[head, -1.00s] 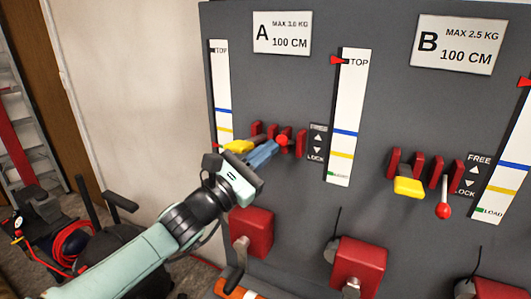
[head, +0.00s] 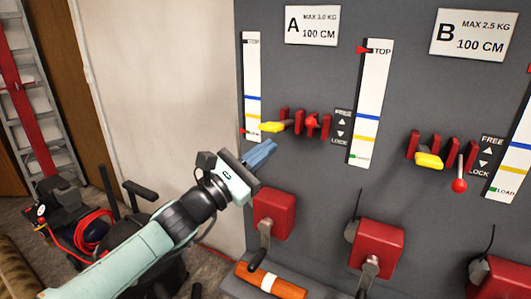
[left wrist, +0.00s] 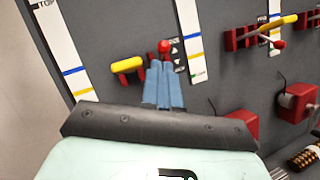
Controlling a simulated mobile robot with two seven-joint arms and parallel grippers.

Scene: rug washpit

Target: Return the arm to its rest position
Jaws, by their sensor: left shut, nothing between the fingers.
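My left gripper (head: 262,155) is shut and empty, its blue fingers together. In the head view it hangs in the air in front of the grey panel (head: 395,100), just below and left of the red-ball lever (head: 311,123) and the yellow lever (head: 273,126) of station A. In the left wrist view the gripper's fingers (left wrist: 163,85) point toward the panel, with the red ball (left wrist: 164,46) just beyond their tips and the yellow lever (left wrist: 128,64) to their left. My right gripper is not in view.
Red crank boxes (head: 274,211) stick out from the panel below the levers. Station B has a yellow lever (head: 428,160) and a red-ball lever (head: 459,185). A ladder (head: 35,100) and dark equipment with a red hose (head: 90,235) stand at left.

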